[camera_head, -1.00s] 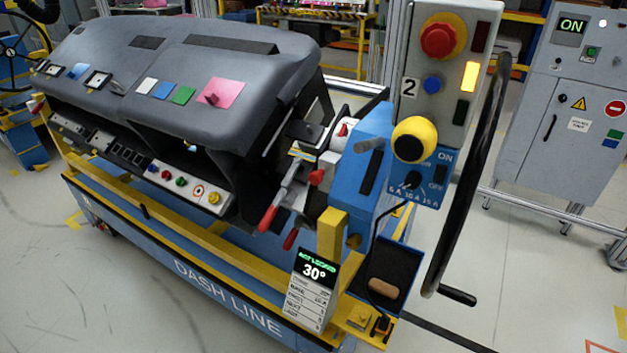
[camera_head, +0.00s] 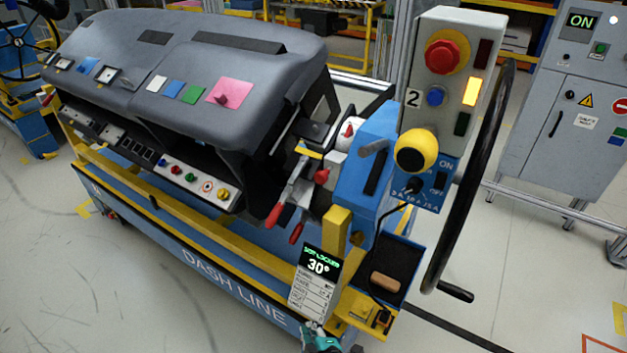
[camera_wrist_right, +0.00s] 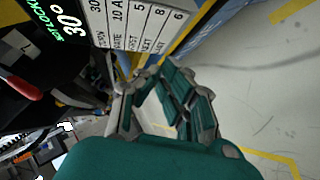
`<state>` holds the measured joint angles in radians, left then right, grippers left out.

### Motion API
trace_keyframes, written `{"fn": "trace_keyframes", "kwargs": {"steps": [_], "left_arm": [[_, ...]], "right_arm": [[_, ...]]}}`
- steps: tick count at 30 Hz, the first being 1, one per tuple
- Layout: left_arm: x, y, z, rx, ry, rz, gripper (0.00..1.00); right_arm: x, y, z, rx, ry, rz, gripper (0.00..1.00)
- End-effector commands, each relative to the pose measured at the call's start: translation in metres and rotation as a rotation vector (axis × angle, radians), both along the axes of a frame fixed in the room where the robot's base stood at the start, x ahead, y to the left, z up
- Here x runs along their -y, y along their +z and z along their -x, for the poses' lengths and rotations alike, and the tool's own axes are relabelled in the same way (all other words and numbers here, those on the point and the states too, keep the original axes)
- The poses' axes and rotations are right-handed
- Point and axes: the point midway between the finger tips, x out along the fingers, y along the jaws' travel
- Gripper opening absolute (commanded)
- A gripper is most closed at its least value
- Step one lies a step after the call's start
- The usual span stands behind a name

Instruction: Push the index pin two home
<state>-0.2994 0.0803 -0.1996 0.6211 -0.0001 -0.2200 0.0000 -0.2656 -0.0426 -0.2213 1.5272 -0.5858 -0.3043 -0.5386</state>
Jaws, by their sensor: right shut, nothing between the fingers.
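The post's grey control box (camera_head: 447,70) carries the number 2. Below it, a yellow ball knob with a dark face (camera_head: 417,151) stands out; it may be index pin two, but no label confirms this. A short grey pin (camera_head: 374,147) sticks out of the blue housing (camera_head: 366,175) to its left. How deep either sits cannot be told. My right gripper (camera_head: 322,335), teal and grey, is at the bottom edge, well below the knob and near the display card. In the right wrist view, my right gripper (camera_wrist_right: 160,85) is shut and empty. My left gripper is out of view.
The display card (camera_head: 316,278) reads 30° under green text. It is close in the wrist view (camera_wrist_right: 130,22). A black handwheel (camera_head: 480,160) stands right of the post. A dark tray (camera_head: 391,268) and red-handled levers (camera_head: 275,215) are below. Floor at right is open.

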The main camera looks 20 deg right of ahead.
Motion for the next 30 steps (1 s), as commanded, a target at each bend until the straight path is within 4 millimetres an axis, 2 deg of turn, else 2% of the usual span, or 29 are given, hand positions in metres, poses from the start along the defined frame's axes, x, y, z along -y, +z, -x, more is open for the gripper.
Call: {"fn": "trace_keyframes", "kwargs": {"steps": [1, 3, 6, 9, 12, 15, 18, 30], "left_arm": [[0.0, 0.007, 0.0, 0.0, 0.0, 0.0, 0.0], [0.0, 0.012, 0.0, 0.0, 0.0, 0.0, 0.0], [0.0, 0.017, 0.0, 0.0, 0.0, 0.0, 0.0], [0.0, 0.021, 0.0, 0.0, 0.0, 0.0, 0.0], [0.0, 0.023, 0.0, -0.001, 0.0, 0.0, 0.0], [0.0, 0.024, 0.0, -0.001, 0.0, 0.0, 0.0], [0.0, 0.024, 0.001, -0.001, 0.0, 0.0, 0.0], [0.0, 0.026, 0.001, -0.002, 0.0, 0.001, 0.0]], "right_arm": [[-0.002, 0.048, -0.018, 0.086, 0.018, 0.05, 0.0], [-0.001, 0.105, -0.037, 0.195, 0.036, 0.137, 0.0], [0.005, 0.179, -0.052, 0.33, 0.039, 0.253, 0.0], [0.012, 0.238, -0.058, 0.431, 0.025, 0.35, 0.0], [0.018, 0.278, -0.058, 0.496, 0.007, 0.418, 0.0], [0.022, 0.3, -0.057, 0.531, -0.005, 0.457, 0.0], [0.024, 0.308, -0.056, 0.544, -0.009, 0.472, 0.0], [0.024, 0.308, -0.061, 0.544, -0.009, 0.472, 0.0]]}}
